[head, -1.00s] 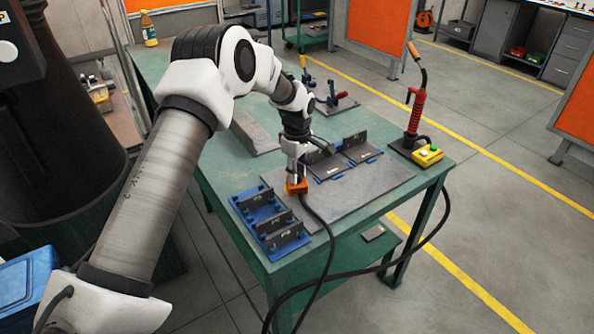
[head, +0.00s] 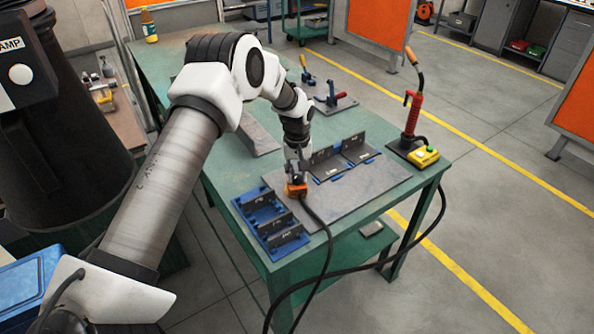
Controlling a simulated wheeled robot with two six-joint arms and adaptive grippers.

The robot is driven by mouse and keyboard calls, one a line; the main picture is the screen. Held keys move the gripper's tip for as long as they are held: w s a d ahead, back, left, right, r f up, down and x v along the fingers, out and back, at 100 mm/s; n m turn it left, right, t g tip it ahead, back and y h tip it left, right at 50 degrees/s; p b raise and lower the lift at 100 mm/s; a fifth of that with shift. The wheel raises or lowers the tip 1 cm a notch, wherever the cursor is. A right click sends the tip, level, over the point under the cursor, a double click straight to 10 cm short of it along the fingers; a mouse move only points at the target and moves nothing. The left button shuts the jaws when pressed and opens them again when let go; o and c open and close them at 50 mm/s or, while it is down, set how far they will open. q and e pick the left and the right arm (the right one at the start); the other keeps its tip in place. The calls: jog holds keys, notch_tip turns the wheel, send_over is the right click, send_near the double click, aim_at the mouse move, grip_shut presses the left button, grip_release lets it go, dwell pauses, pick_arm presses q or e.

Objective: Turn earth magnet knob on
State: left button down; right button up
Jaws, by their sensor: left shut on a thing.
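The earth magnet (head: 297,190) is a small orange block with a black cable. It sits on the grey steel plate (head: 355,197) on the green table, near the plate's left front edge. My left gripper (head: 296,178) points down at the top of the magnet and is shut there. The knob itself is hidden by the fingers, so its setting cannot be read. My right gripper is not in view.
Dark angled plates (head: 340,155) stand on the steel plate just right of the gripper. A blue rack (head: 270,218) with dark plates is to its left. The red welding torch (head: 412,112) and a yellow button box (head: 423,157) stand at the right. The magnet's cable (head: 322,225) hangs over the front edge.

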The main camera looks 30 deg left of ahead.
aim_at(297, 176)
pick_arm(q)
jog(key=m, duration=0.4)
jog(key=shift+m, duration=0.3)
jog(key=shift+m+p, duration=0.3)
jog(key=shift+m, duration=1.4)
jog(key=c, duration=0.9)
grip_release()
jog(key=shift+o, duration=0.2)
notch_tip(297, 176, up, 12)
